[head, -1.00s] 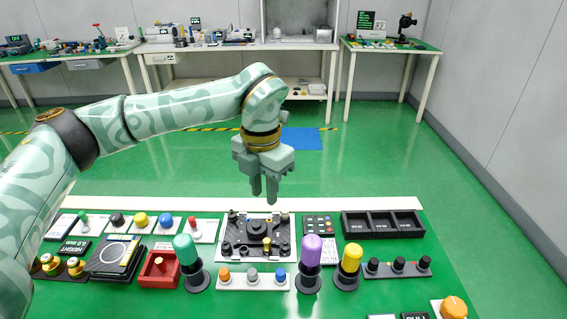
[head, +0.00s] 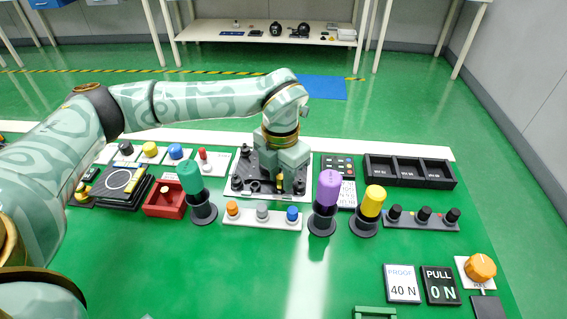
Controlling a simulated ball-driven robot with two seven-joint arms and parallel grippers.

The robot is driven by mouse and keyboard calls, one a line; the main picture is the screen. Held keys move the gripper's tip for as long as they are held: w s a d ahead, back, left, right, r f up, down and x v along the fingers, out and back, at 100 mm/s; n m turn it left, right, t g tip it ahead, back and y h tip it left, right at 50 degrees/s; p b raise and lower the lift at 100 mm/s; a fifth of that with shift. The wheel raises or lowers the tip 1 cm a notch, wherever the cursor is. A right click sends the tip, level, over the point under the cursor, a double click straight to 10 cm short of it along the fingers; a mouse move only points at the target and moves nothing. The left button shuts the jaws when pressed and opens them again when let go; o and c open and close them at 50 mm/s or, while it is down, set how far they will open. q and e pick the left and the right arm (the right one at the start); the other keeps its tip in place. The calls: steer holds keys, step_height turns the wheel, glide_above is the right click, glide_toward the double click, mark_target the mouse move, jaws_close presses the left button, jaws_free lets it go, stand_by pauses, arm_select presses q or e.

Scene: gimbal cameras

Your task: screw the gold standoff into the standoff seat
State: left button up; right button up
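The black fixture plate (head: 242,182) lies on a white base at the back middle of the green table, with several black posts and knobs on it. My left gripper (head: 279,184) has come down over the right half of this plate, fingers pointing down. Its fingertips are at plate height, and I cannot tell whether they are open or shut on something. The gold standoff is not clearly visible; a small gold spot shows by the fingertips. The standoff seat cannot be made out behind the gripper. My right gripper is not in view.
In front of the plate are a strip of orange, grey and blue knobs (head: 262,212), a green-topped handle (head: 191,178), a purple one (head: 328,188) and a yellow one (head: 372,202). A red box (head: 165,199) stands left, a black three-bin tray (head: 408,172) right. The front middle is clear.

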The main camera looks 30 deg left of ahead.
arm_select(q)
steer(key=shift+f, duration=0.15)
steer(key=shift+c, duration=0.3)
jaws_close()
steer(key=shift+m+p, duration=0.8)
steer(key=shift+m, duration=0.3)
steer(key=shift+m+p, duration=0.5)
steer(key=shift+m, duration=0.3)
steer(key=shift+s+d+m, duration=0.1)
steer(key=shift+m, duration=0.3)
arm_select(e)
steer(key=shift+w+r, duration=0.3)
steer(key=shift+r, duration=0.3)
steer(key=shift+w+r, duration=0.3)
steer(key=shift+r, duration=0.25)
arm_select(q)
steer(key=shift+p, duration=0.45)
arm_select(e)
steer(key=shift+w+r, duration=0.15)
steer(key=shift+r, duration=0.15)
